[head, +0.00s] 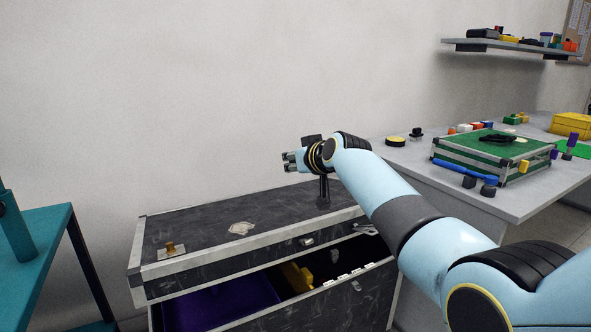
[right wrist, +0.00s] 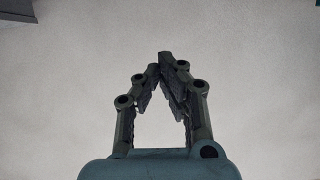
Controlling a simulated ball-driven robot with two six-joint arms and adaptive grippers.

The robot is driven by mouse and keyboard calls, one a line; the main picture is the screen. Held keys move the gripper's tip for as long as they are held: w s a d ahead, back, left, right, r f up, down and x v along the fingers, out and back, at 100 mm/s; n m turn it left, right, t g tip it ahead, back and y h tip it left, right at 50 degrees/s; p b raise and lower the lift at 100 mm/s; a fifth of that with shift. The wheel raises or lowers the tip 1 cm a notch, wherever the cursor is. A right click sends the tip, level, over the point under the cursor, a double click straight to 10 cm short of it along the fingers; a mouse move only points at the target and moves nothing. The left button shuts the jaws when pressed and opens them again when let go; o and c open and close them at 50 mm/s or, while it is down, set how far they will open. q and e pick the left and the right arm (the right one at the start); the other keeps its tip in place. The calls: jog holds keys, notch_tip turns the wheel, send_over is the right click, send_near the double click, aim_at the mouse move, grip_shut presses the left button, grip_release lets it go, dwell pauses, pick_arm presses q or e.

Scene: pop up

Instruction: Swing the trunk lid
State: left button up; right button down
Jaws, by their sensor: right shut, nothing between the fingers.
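A dark trunk with metal edges stands against the wall in the head view. Its lid (head: 215,222) is partly raised, with a gap along the front above the trunk body (head: 350,305). A brass knob (head: 170,248) sits on the lid's left end. My right gripper (head: 288,162) is above the back right of the lid, pointing left, apart from it. It is shut and empty; in the right wrist view its fingertips (right wrist: 160,66) come together before a plain wall. A dark post (head: 323,191) stands below the wrist; I cannot tell what it belongs to. My left gripper is out of view.
Inside the trunk are a purple lining (head: 225,301) and a yellow item (head: 296,277). A grey table (head: 420,165) at right holds a green case (head: 484,148) and small items. A shelf (head: 515,45) hangs above. A teal stand (head: 38,240) is at left.

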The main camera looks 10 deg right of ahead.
jog(key=w+a+r+p, duration=0.1)
jog(key=w+r, duration=0.3)
jog(key=r, duration=0.3)
jog(key=shift+r, duration=0.4)
jog(key=c, duration=2)
grip_release()
jog(key=shift+w, duration=0.1)
jog(key=shift+c, duration=0.2)
jog(key=o, duration=0.5)
